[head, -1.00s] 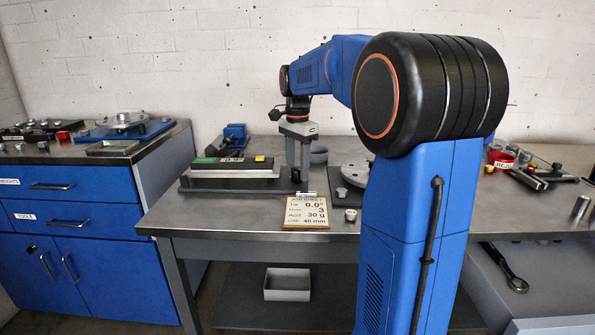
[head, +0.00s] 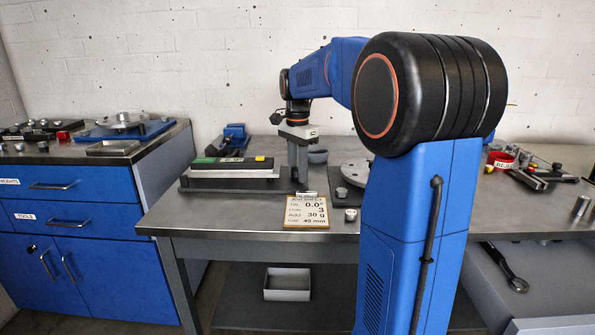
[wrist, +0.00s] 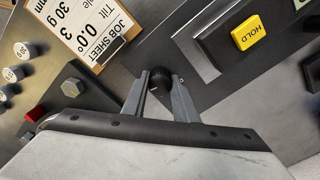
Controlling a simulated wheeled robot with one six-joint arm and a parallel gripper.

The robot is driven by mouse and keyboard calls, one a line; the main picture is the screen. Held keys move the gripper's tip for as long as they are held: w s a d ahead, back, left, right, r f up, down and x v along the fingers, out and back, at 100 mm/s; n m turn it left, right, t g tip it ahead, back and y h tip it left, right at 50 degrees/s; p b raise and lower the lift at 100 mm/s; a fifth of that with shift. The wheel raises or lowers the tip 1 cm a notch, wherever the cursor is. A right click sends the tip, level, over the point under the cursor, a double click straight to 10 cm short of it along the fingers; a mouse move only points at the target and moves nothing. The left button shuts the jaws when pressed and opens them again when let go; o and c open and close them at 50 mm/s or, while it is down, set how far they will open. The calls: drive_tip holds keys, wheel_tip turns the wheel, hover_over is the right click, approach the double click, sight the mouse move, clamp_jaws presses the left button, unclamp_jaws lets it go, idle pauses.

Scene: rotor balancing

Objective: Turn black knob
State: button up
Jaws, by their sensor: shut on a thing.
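The black knob (wrist: 161,77) shows in the wrist view as a dark round piece with a pale mark. It sits between the two grey fingertips of my gripper (wrist: 160,84), which are shut on it. In the head view my gripper (head: 298,176) points straight down at the right end of the long levelling device (head: 232,173). The fingers hide most of the knob there. The device has a green part and a yellow button on top. The wrist view shows the yellow button (wrist: 247,32), marked HOLD.
The job sheet (head: 307,212) lies just in front of my gripper. A rotor disc (head: 356,171) on a dark base stands to the right, and a small metal piece (head: 351,215) lies before it. A blue vise (head: 235,138) stands behind the device. The table's front left is clear.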

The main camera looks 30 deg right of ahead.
drive_tip(key=n, duration=1.3)
drive_tip(key=shift+w, duration=0.1)
drive_tip(key=shift+n, duration=0.3)
idle(0.4)
drive_tip(key=o, duration=1.1)
drive_tip(key=shift+c, duration=0.2)
wheel_tip(320, 180, up, 18)
drive_tip(key=shift+f, duration=0.25)
